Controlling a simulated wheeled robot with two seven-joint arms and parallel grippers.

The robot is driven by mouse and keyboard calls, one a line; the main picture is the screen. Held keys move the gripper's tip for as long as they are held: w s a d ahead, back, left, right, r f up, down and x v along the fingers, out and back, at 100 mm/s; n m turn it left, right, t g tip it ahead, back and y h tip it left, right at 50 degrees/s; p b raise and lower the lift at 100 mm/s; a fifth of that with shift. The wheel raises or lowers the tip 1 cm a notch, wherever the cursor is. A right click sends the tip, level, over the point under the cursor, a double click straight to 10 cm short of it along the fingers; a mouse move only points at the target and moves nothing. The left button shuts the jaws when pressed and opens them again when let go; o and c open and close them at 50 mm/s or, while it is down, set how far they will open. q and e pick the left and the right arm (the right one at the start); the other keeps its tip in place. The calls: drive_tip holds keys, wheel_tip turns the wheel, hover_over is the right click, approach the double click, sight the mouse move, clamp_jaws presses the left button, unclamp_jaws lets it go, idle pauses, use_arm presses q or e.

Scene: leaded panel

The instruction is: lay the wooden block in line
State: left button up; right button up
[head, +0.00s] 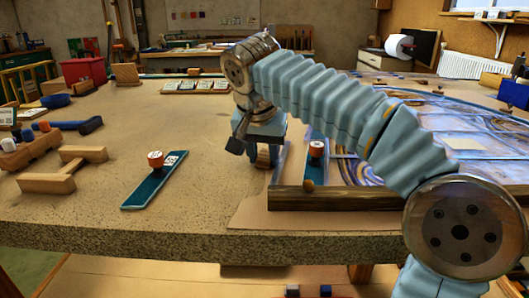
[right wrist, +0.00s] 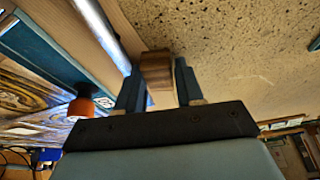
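The small wooden block (right wrist: 157,72) is between the two fingers of my right gripper (right wrist: 158,82) in the right wrist view, with a finger against each side. In the head view my right gripper (head: 264,154) points down at the left edge of the leaded panel (head: 440,125), and the block is mostly hidden by the fingers. The block is beside a shiny metal strip (right wrist: 104,30) along the panel's edge. I cannot tell whether it touches the strip or the table. My left gripper is not in view.
A dark wooden batten (head: 345,198) borders the panel's front. A teal strip with an orange-topped stamp (head: 155,159) lies to the left; another orange-topped piece (head: 316,150) stands by the panel. Wooden pieces (head: 62,170) lie far left. Bare worktable (head: 205,195) separates them.

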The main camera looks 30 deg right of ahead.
drive_tip(key=shift+r, duration=0.35)
drive_tip(key=v, duration=1.1)
drive_tip(key=shift+r+p, duration=0.3)
drive_tip(key=shift+s+a, duration=0.1)
drive_tip(key=shift+a, duration=0.05)
